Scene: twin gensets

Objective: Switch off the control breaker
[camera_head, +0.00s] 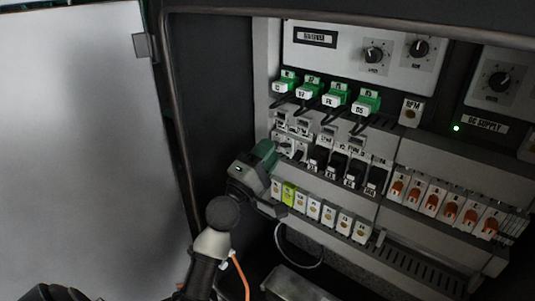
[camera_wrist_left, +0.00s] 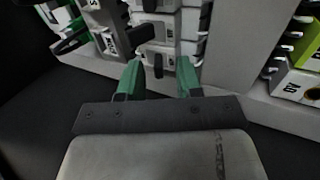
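A row of modular breakers stands in the open cabinet; its leftmost white breaker (camera_head: 289,148) is right by my left gripper (camera_head: 273,156). In the left wrist view, my left gripper (camera_wrist_left: 160,80) is open, with its two green fingertips apart. A white breaker (camera_wrist_left: 156,32) with a small black toggle lies ahead, the toggle showing between and just beyond the fingertips. I cannot tell whether the fingers touch it. Labels here are too small to read, so I cannot confirm which one is the control breaker. My right gripper is not in view.
Green-topped relays (camera_head: 333,97) sit above, dark breakers (camera_head: 354,174) to the right, and orange-switch breakers (camera_head: 450,210) further right. A yellow-green terminal block (camera_head: 288,194) and white blocks lie below. The cabinet door (camera_head: 80,130) stands open at left.

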